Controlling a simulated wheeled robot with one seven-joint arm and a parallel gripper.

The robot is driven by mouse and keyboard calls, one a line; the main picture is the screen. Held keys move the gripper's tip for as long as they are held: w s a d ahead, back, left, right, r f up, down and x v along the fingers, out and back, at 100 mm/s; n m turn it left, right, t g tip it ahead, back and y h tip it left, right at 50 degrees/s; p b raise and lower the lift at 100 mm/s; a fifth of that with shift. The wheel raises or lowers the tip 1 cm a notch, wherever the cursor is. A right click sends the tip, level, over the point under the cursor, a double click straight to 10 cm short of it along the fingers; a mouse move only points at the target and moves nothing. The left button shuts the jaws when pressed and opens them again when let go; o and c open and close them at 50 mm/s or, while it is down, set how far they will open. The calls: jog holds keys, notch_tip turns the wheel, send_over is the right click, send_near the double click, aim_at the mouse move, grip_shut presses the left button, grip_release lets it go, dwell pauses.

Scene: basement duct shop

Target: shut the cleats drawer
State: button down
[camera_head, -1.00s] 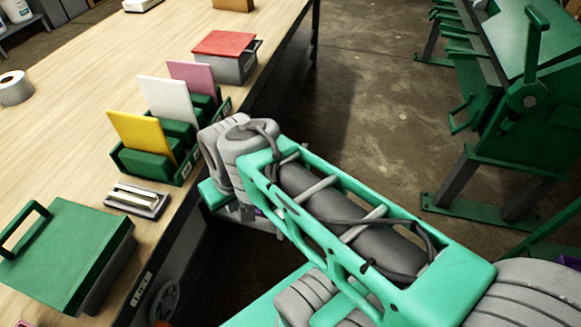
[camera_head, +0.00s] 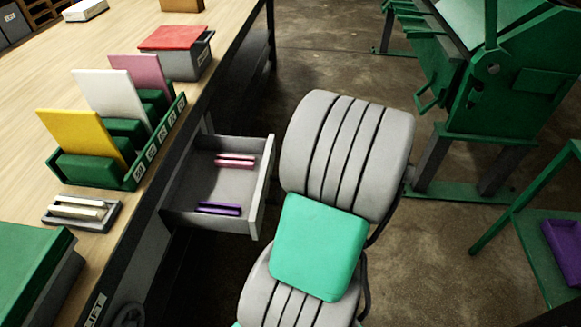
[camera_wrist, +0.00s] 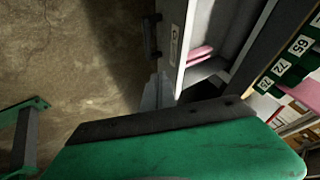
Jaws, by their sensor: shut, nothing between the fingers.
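The cleats drawer (camera_head: 258,205) is pulled out from under the workbench in the head view. A pink piece (camera_head: 235,159) and a purple piece (camera_head: 218,208) lie inside it. In the wrist view its pale front (camera_wrist: 185,50) shows a label and a dark handle (camera_wrist: 150,36), with pink pieces behind. My gripper (camera_wrist: 157,92) shows in the wrist view as a narrow grey tip beyond my dark and green wrist parts. It is shut and empty, close to the drawer front; contact cannot be told. In the head view my arm hides the gripper.
The wooden workbench (camera_head: 100,37) holds a green rack (camera_head: 128,178) with coloured cards, a grey box with red lid (camera_head: 176,50) and a small tray (camera_head: 80,214). A green machine (camera_head: 515,85) stands at right. The floor (camera_head: 335,60) beyond the drawer is clear.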

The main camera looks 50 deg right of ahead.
jog(key=w+f, duration=0.2)
jog(key=w+a+f, duration=0.1)
jog(key=w+f, duration=0.1)
jog(key=w+a+f, duration=0.1)
jog(key=w+f, duration=0.1)
jog(key=w, duration=0.1)
jog(key=shift+b, duration=0.4)
jog(key=shift+w+a, duration=0.25)
jog(key=shift+w, duration=0.1)
